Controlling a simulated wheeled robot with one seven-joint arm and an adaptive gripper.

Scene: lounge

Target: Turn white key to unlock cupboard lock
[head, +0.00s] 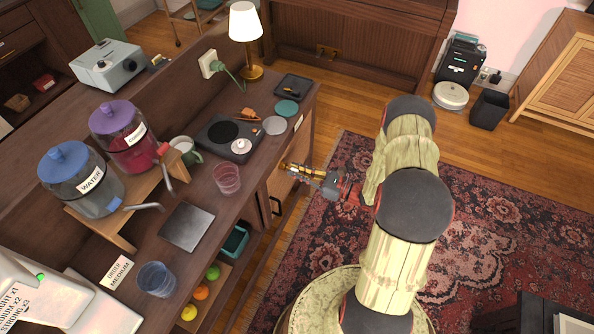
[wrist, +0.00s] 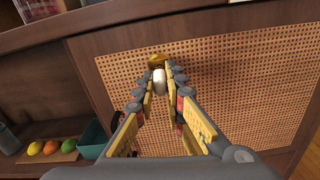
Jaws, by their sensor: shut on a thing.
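The cupboard door (wrist: 231,85) has a woven cane panel in a dark wood frame and fills most of the wrist view. A brass lock (wrist: 158,60) sits near the top of the panel. The white key (wrist: 159,80) is at the lock, between my fingertips. My gripper (wrist: 160,84) is shut on the key, pointing straight at the door. In the head view my gripper (head: 290,167) reaches left to the cupboard front (head: 278,184) under the counter. The key and lock are hidden there. How far the key is turned cannot be told.
An open shelf with fruit (wrist: 50,148) and a teal bin (wrist: 94,137) lies left of the door.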

